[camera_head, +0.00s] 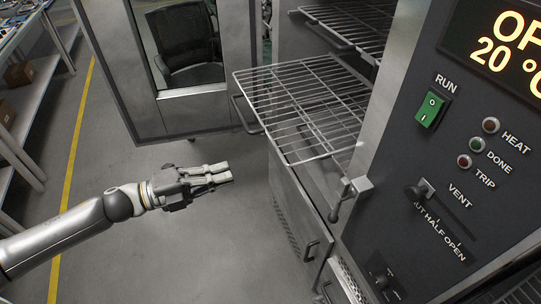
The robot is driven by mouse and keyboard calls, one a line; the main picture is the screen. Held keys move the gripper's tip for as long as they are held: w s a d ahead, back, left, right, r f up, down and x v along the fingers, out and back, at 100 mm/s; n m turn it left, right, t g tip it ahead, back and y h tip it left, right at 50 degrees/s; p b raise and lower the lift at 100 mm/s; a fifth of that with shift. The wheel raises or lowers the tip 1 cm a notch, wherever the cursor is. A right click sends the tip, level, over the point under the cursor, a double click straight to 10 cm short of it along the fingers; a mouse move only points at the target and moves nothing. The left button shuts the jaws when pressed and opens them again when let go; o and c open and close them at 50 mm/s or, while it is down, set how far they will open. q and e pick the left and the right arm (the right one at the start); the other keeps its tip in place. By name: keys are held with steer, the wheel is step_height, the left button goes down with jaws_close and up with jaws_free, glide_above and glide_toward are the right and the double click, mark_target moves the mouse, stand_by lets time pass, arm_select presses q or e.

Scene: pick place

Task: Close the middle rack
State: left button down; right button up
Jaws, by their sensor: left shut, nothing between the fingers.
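The middle rack (300,112) is a wire shelf that sticks out to the left from the open oven. An upper wire rack (352,24) shows above and behind it, also partly outside the oven. My left gripper (231,172) is shut and empty. It is in the air to the left of the middle rack, lower in the picture than the rack's front edge and apart from it. My right gripper is not in view.
The oven door (185,112) with a window stands open behind the racks. The control panel (450,150) is at the right, with a latch (350,193) beside the opening. A shelf unit (40,90) stands at the far left. The floor between is clear.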

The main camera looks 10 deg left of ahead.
mark_target(355, 134)
arm_select(q)
steer(key=p+x, duration=0.4)
steer(key=x, duration=0.8)
steer(key=shift+w+a+p, duration=0.1)
steer(key=shift+a+p, duration=0.05)
steer(key=shift+p, duration=0.25)
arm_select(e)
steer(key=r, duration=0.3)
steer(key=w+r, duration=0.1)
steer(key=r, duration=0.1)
arm_select(q)
steer(key=shift+f, duration=0.1)
steer(key=b+x, duration=0.4)
steer(key=x, duration=1.9)
steer(key=shift+w+f+b, duration=0.1)
steer(key=shift+b, duration=0.25)
steer(key=shift+w+d, duration=0.2)
steer(key=shift+d, duration=0.15)
steer(key=shift+r, duration=0.2)
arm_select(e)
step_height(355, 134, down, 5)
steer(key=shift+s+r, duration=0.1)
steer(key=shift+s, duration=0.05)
arm_select(q)
steer(key=shift+r, duration=0.15)
